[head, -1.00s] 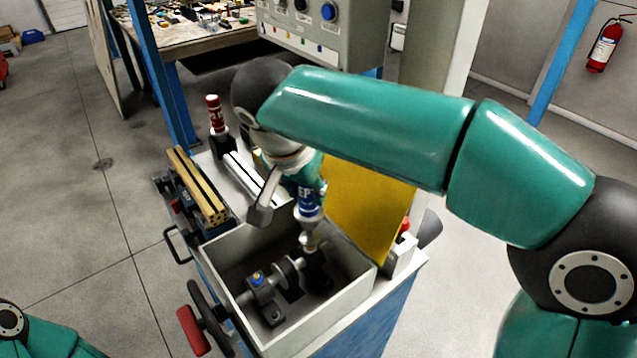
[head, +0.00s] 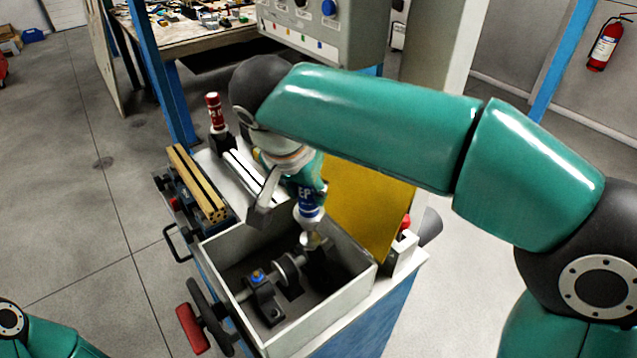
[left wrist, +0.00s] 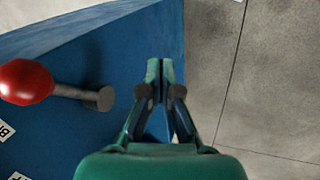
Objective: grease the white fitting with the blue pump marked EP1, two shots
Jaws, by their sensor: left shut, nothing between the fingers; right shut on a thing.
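The blue pump (head: 308,201), with the letters EP showing on its side, stands nose down over the grey open box. My right gripper (head: 306,178) is shut on it; my wrist hides its upper part. The pump's pale nozzle (head: 311,240) points down at the far bearing block (head: 318,262) on the shaft. The white fitting is not clearly visible; whether the nozzle touches it I cannot tell. The near block carries a blue-topped fitting (head: 258,275). My left gripper (left wrist: 160,90) is shut and empty in the left wrist view, before a blue panel.
A red pump (head: 215,113) stands in a holder at the bench's back left. A yellow panel (head: 366,208) stands right of the box (head: 325,325).

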